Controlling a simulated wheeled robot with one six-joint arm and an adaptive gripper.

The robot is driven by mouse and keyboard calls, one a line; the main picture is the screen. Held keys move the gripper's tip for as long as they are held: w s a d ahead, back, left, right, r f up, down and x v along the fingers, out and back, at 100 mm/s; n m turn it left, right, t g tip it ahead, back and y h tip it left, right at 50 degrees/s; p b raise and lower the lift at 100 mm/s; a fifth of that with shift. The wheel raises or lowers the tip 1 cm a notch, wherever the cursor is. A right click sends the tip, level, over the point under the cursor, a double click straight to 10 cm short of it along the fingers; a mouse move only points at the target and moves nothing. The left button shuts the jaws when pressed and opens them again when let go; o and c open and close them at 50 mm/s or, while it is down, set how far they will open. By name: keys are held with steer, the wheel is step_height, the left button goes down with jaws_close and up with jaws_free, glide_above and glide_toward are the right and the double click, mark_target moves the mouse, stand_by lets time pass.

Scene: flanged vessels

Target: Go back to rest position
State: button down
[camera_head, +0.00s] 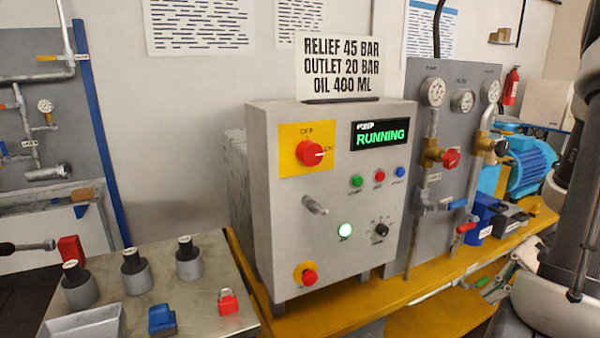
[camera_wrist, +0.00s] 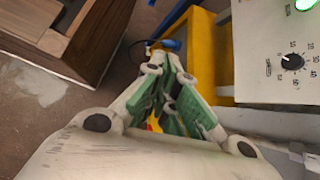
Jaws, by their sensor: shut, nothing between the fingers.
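My gripper (camera_wrist: 171,62) fills the middle of the wrist view, its green-padded fingers drawn together with nothing held between them. In the head view my gripper (camera_head: 472,284) shows at the lower right, in front of the yellow bench and apart from the control box. My arm stands along the right edge of that view. The grey control box (camera_head: 265,220) carries a red rotary switch (camera_head: 310,153), a display reading RUNNING (camera_head: 381,134) and a lit green-white lamp (camera_head: 345,231).
The yellow bench (camera_head: 425,285) bears the box and a gauge panel (camera_head: 455,130) with valves. A blue motor (camera_head: 530,165) stands behind at right. A metal table (camera_head: 205,310) at left holds several weights, a red padlock (camera_head: 228,301) and a blue item (camera_head: 161,320). A wooden cabinet (camera_wrist: 85,40) shows at wrist-view left.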

steer(key=s+a+r+n+t+h, duration=0.1)
steer(key=a+r+n+h, duration=0.3)
steer(key=r+n, duration=0.3)
steer(key=s+a+r+n+t+h, duration=0.1)
steer(key=a+r+n+h, duration=0.3)
steer(key=r+n, duration=0.4)
step_height(320, 180, up, 4)
steer(key=shift+s+a+r+t+h, duration=0.25)
steer(key=shift+s+a+t+h, duration=0.05)
steer(key=shift+a+t, duration=0.35)
